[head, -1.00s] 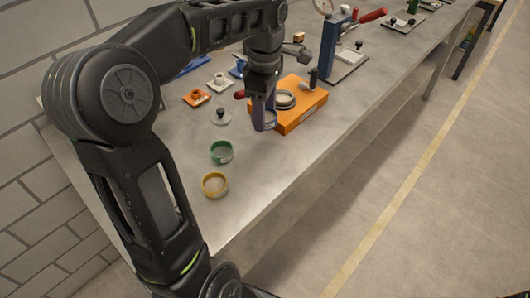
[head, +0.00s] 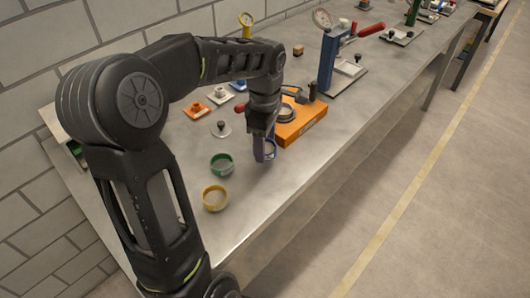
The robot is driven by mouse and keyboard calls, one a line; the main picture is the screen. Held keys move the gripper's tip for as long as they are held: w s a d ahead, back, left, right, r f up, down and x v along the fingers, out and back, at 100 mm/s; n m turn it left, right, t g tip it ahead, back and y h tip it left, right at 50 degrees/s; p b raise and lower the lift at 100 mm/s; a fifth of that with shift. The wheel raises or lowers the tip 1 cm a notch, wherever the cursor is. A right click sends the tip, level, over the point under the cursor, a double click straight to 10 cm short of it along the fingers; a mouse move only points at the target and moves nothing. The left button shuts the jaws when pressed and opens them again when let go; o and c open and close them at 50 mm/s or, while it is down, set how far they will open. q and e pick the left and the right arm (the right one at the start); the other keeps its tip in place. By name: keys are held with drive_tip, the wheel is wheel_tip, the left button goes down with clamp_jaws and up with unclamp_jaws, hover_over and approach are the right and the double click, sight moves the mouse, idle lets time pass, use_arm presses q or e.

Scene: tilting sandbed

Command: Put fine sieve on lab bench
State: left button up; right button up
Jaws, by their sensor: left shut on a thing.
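My left gripper (head: 261,147) points down near the front edge of the lab bench (head: 265,192). It is shut on a small round blue-rimmed sieve (head: 270,151), which I take to be the fine sieve. The gripper partly hides it. The sieve is just left of the orange box, low at the bench top; I cannot tell whether it touches the surface. A green-rimmed sieve (head: 221,164) and a yellow-rimmed one (head: 215,198) stand on the bench to the left and nearer. My right gripper is not in view.
The orange box (head: 303,126) carries a metal ring (head: 285,114). A blue stand (head: 328,62) with a dial rises behind it. A small disc with a black knob (head: 221,129) and small coloured trays stand at the left. The bench front near the sieves is clear.

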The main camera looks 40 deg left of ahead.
use_arm(q)
drive_tip(key=shift+f, duration=1.85)
drive_tip(key=shift+f, duration=0.15)
drive_tip(key=o, duration=1.4)
wheel_tip(320, 180, up, 12)
drive_tip(key=shift+r, duration=0.2)
